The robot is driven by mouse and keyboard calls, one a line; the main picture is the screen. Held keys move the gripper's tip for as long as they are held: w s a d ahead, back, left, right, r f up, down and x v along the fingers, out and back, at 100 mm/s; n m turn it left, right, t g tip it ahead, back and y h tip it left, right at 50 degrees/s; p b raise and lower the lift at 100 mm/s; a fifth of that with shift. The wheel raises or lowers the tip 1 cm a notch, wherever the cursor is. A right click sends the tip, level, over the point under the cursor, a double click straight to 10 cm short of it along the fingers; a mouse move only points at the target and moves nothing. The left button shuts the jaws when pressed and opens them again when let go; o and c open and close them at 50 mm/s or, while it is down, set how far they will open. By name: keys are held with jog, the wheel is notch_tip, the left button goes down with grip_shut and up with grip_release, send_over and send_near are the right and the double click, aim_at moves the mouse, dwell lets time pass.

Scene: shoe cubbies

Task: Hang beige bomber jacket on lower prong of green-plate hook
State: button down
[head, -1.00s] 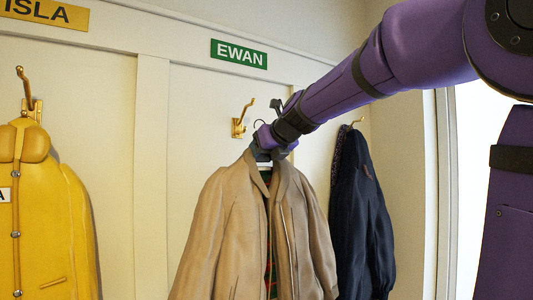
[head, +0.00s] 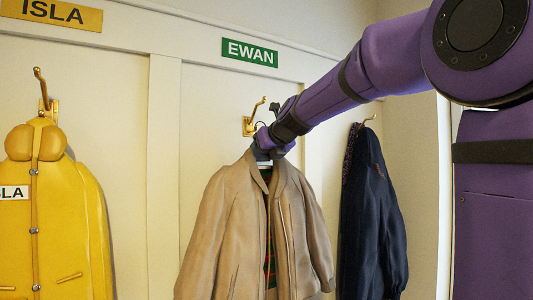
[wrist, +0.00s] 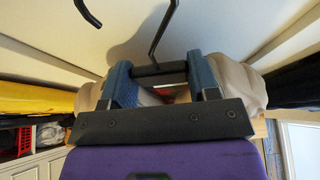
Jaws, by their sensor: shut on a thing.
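The beige bomber jacket (head: 222,225) hangs upright from a hanger in my gripper (head: 268,152). It also shows behind the fingers in the wrist view (wrist: 236,82). In the wrist view my gripper (wrist: 158,70) has its blue fingers shut on the hanger's dark neck, with the hanger hook (wrist: 163,30) rising above. The green EWAN plate (head: 250,52) is on the wall above a brass hook (head: 249,124) with a long upper prong. In the head view the hanger hook is just right of the brass hook's lower part. Contact between them cannot be told; the lower prong is partly hidden.
A yellow coat (head: 75,215) hangs on the left hook (head: 43,90) under the ISLA plate (head: 52,13). A dark navy coat (head: 372,215) hangs on a hook to the right, close behind the jacket. Panel strips divide the pale wall.

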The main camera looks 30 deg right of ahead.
jog(key=shift+r+x, duration=0.2)
jog(key=shift+x, duration=0.85)
jog(key=shift+r+x, duration=0.15)
jog(key=shift+x, duration=0.9)
jog(key=shift+w, duration=0.2)
jog(key=shift+c, duration=1.4)
grip_release()
jog(key=shift+f, duration=0.1)
